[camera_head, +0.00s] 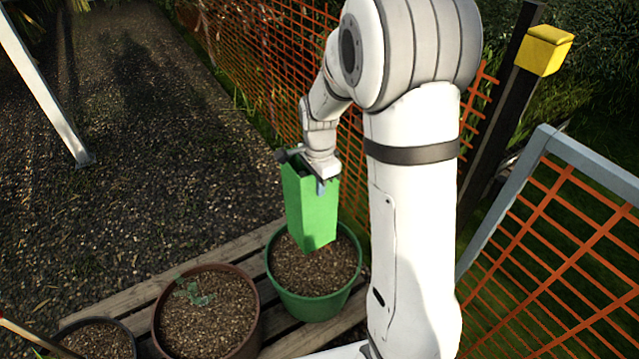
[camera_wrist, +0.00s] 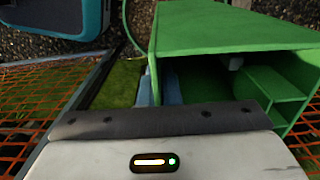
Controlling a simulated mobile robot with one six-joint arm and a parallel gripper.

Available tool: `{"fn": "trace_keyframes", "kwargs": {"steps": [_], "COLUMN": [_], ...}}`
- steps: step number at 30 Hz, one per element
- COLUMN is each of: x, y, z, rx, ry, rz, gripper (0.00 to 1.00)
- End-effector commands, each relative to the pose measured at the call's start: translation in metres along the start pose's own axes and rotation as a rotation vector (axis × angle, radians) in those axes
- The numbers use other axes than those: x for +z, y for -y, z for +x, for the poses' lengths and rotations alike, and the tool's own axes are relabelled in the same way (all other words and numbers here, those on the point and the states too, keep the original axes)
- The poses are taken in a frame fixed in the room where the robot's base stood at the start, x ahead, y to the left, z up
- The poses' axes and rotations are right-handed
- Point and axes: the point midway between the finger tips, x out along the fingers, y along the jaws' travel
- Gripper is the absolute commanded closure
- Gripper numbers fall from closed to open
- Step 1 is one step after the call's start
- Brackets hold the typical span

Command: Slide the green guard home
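The green guard (camera_head: 312,208) is a tall, square-sided sleeve, a little tilted. Its lower end is over the soil of the green pot (camera_head: 316,308); I cannot tell whether it touches the soil. My gripper (camera_head: 320,184) is at the guard's upper end. In the wrist view the guard (camera_wrist: 235,38) fills the upper right, with its open end and inner walls showing. There my gripper (camera_wrist: 158,86) has bluish fingers on either side of one guard wall, and looks shut on it. Whatever is inside the guard is hidden.
A brown pot (camera_head: 208,318) with a small seedling and a black pot (camera_head: 100,340) stand to the left on wooden slats (camera_head: 228,256). Orange mesh fencing (camera_head: 255,75) runs behind. A yellow box (camera_head: 543,50) tops a dark post at right. Open gravel (camera_head: 130,190) lies left.

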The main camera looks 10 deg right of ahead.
Motion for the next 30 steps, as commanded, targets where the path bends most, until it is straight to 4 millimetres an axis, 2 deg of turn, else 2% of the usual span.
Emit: {"fn": "trace_keyframes", "kwargs": {"steps": [30], "x": [0.0], "y": [0.0], "z": [0.043], "rx": [0.0], "ry": [0.0], "rz": [0.0], "gripper": [1.0]}}
